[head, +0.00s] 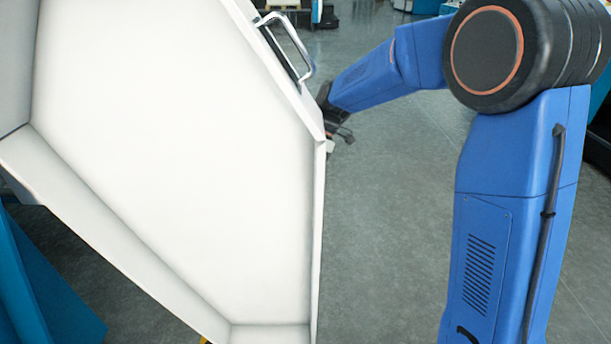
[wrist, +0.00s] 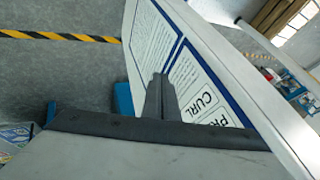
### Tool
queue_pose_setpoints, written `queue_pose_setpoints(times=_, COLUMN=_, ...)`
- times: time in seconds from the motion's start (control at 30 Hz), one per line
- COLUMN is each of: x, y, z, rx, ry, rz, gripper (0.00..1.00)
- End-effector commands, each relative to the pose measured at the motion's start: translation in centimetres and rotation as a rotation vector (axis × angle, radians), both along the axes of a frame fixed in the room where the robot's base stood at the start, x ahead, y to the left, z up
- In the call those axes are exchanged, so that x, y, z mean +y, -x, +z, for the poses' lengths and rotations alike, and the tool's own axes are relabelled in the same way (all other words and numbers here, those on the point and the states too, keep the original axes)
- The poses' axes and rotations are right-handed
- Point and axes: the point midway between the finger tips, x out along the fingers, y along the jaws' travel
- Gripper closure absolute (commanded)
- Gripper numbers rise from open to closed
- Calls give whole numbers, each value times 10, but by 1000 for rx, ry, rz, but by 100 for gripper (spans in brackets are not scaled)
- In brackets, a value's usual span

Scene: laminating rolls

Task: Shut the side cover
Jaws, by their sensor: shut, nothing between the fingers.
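The side cover (head: 180,150) is a large white panel with a raised rim. It stands open and fills the left half of the head view, its hollow inner side towards the camera. A metal handle (head: 291,45) sits at its upper right edge. In the wrist view the cover's outer face (wrist: 188,62) carries blue-framed printed labels. My gripper (wrist: 161,80) is shut and empty, its fingers in front of those labels. I cannot tell whether they touch the cover. In the head view my arm reaches behind the cover's right edge, which hides the fingertips.
Grey floor (head: 390,230) lies open to the right of the cover. Blue-green machine parts (head: 50,290) show at the lower left. A yellow-black striped line (wrist: 60,36) crosses the floor in the wrist view. Other equipment stands far back.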

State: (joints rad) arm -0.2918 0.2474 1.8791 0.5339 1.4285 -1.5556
Motion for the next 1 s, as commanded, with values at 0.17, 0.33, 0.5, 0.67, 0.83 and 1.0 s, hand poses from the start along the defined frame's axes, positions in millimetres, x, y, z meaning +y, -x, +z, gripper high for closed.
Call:
queue_pose_setpoints(times=0.17, x=12, y=15, z=-25, rx=2, ry=0, rz=0, gripper=100)
queue_pose_setpoints(times=0.33, x=13, y=39, z=-25, rx=0, ry=0, rz=0, gripper=100)
queue_pose_setpoints(times=0.5, x=13, y=51, z=-25, rx=-1, ry=0, rz=-1, gripper=100)
queue_pose_setpoints(times=0.67, x=13, y=55, z=-25, rx=-1, ry=0, rz=-1, gripper=100)
queue_pose_setpoints(times=0.83, x=13, y=55, z=-25, rx=0, ry=0, rz=-1, gripper=100)
queue_pose_setpoints(times=1.0, x=14, y=55, z=-25, rx=0, ry=0, rz=-2, gripper=100)
